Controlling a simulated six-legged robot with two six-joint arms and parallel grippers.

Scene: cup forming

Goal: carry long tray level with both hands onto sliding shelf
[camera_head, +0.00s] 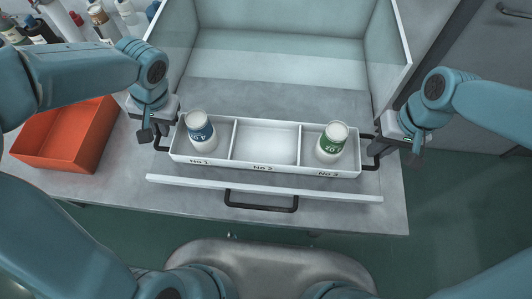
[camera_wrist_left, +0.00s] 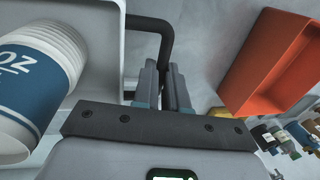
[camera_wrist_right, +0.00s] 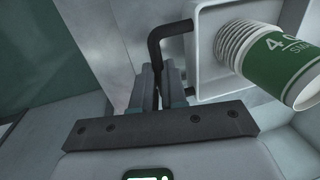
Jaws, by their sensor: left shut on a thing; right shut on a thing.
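The long white tray (camera_head: 265,171) has three compartments, labelled No 1, No 2 and No 3. A blue-banded cup stack (camera_head: 200,132) stands in No 1 and a green-banded one (camera_head: 332,142) in No 3; No 2 is empty. My left gripper (camera_head: 157,136) is shut on the left black handle, clear in the left wrist view (camera_wrist_left: 165,40). My right gripper (camera_head: 402,146) is shut on the right handle, clear in the right wrist view (camera_wrist_right: 156,50). The tray looks about level, just behind the sliding shelf's white front edge (camera_head: 265,189). I cannot tell whether it touches the shelf.
A pale-walled, open-fronted enclosure (camera_head: 280,72) stands behind the tray. A black pull handle (camera_head: 262,206) is on the shelf front. An orange bin (camera_head: 50,158) is at the left, with several bottles (camera_head: 100,20) behind it. Grey bench (camera_head: 310,217) shows in front.

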